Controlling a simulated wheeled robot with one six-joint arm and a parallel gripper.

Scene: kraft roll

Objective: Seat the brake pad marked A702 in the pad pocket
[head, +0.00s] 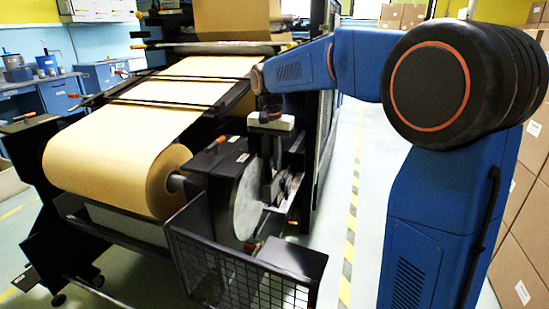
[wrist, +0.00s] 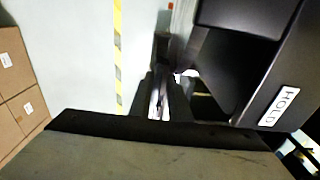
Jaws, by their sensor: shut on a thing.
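My gripper (head: 270,192) points down beside the right side of the grey brake disc (head: 245,205) in the head view. In the wrist view, my gripper's dark fingers (wrist: 165,108) are shut on a thin piece seen nearly edge-on, taken to be the brake pad (wrist: 157,98). Its marking cannot be read, so A702 is not confirmed. In the head view the pad is not clearly distinguishable from the dark fingers and brake parts. The pad pocket cannot be made out in either view. Whether the pad touches the brake cannot be told.
A mesh guard (head: 245,283) stands before the disc. The kraft roll (head: 120,170) is to the left. Cartons (head: 520,240) stand at the right. The floor between has a striped line (head: 351,220).

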